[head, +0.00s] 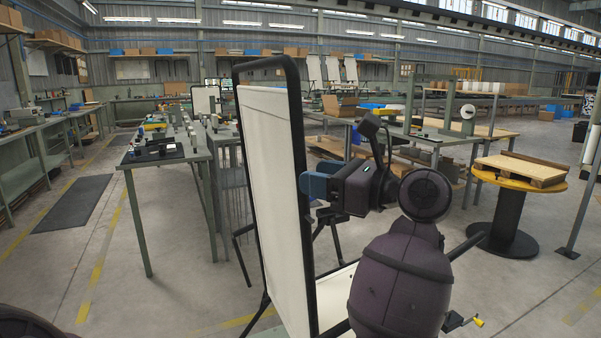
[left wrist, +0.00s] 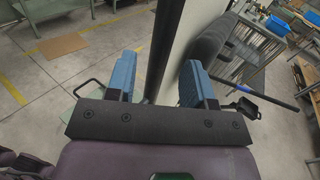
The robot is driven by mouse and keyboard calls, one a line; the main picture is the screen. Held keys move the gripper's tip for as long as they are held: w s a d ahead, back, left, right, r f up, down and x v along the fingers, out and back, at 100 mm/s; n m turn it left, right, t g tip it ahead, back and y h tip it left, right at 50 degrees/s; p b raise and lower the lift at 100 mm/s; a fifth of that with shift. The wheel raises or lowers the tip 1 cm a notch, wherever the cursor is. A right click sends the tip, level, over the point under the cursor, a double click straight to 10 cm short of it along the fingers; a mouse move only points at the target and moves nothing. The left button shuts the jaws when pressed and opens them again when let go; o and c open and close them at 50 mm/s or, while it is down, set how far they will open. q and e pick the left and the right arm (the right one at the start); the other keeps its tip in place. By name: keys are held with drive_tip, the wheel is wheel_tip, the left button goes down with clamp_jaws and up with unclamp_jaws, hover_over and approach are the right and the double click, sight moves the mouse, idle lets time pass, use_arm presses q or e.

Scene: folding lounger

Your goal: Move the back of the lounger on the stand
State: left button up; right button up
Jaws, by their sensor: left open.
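The lounger's back (head: 270,170), a white panel in a black tube frame, stands nearly upright in the middle of the head view. Part of the white seat (head: 335,297) shows low down behind my arm. My left gripper (head: 312,186), with blue fingers, is at the right edge of the back, about mid-height. In the left wrist view, the back's black frame tube (left wrist: 163,45) runs between the two parted blue fingers (left wrist: 160,82). The fingers look clear of the tube, though contact is hard to tell. The stand that holds the back is not clearly visible. My right gripper is out of view.
A green workbench (head: 165,157) with tools stands left of the lounger. A round yellow-topped table (head: 517,172) with a wooden pallet stands at the right. Shelving and more benches are farther back. The floor at left, with a dark mat (head: 74,203), is clear.

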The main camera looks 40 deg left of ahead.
use_arm(q)
drive_tip(key=shift+s+a, duration=0.2)
drive_tip(key=shift+a, duration=0.75)
drive_tip(key=shift+s+a, duration=0.2)
drive_tip(key=shift+a, duration=0.75)
drive_tip(key=shift+d, duration=0.1)
clamp_jaws()
